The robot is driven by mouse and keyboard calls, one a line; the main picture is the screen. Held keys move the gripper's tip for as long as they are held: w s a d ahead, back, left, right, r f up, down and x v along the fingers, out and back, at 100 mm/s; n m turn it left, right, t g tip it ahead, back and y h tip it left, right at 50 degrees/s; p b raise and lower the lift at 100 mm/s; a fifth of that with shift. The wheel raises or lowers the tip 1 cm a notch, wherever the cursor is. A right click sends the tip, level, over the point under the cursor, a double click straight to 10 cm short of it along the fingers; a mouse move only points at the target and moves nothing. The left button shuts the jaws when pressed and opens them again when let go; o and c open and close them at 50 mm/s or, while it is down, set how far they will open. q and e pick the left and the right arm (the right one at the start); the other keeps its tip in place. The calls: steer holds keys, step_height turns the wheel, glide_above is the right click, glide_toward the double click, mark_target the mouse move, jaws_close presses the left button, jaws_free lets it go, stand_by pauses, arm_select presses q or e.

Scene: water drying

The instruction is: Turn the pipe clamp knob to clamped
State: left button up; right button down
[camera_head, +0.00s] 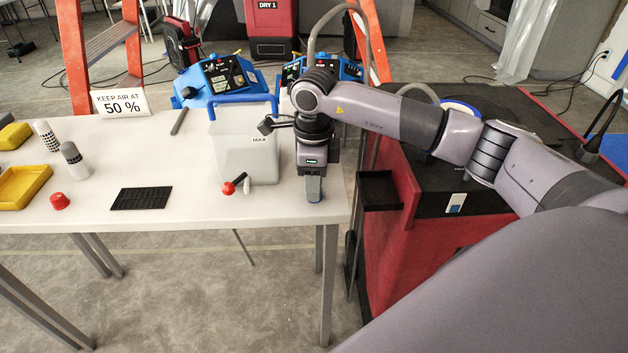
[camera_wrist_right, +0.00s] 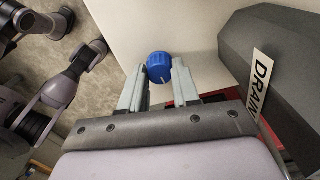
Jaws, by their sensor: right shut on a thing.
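A blue round knob (camera_wrist_right: 160,67) with a pale mark on its face shows in the right wrist view, between the two grey fingers. My right gripper (camera_head: 312,190) points down at the front right end of the white table, and its fingers (camera_wrist_right: 159,82) are shut on the blue knob. In the head view the gripper mostly hides the knob, and I see no pipe clamp clearly. No setting label for the knob is readable. My left gripper does not show in the head view.
A pale tank (camera_head: 243,150) marked MAX, with a red ball-ended lever (camera_head: 228,188), stands left of my right gripper. A DRAIN label (camera_wrist_right: 261,84) is near the fingers. A black pad (camera_head: 141,198) lies farther left. A red and black cabinet (camera_head: 400,240) stands right of the table.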

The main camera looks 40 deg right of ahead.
steer(key=shift+m, duration=0.9)
steer(key=c, duration=0.8)
jaws_free()
steer(key=shift+r, duration=0.1)
step_height(320, 180, up, 7)
